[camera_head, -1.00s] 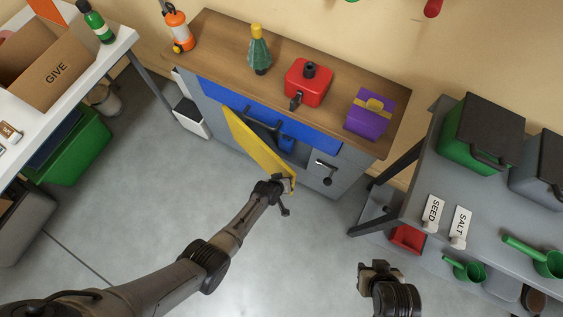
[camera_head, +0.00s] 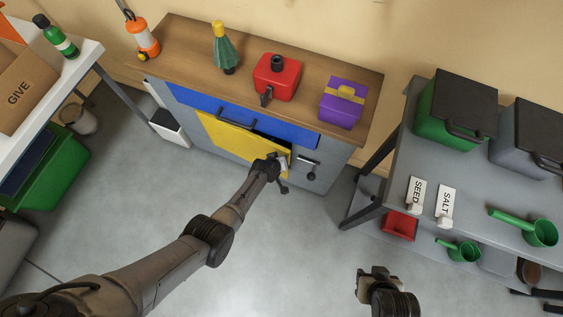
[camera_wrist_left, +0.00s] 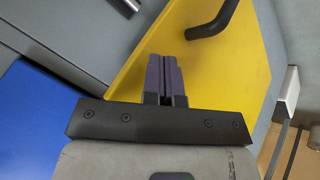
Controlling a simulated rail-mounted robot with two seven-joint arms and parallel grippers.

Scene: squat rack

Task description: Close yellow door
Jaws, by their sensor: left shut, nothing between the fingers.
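The yellow door (camera_head: 230,133) is on the front of the grey cabinet, below the blue drawer (camera_head: 240,117). It stands slightly ajar, with a dark gap along its upper right. My left gripper (camera_head: 280,165) is at the door's right end, on its outer side. In the left wrist view the left fingers (camera_wrist_left: 162,75) are shut and empty, in front of the yellow door panel (camera_wrist_left: 200,75); I cannot tell whether they touch it. A dark door handle (camera_wrist_left: 215,20) shows beyond them. My right gripper (camera_head: 375,280) hangs over the floor at the lower right, away from the door; its fingers are unclear.
A grey table (camera_head: 400,185) stands at right and a white table (camera_head: 65,78) at left. The floor between is clear.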

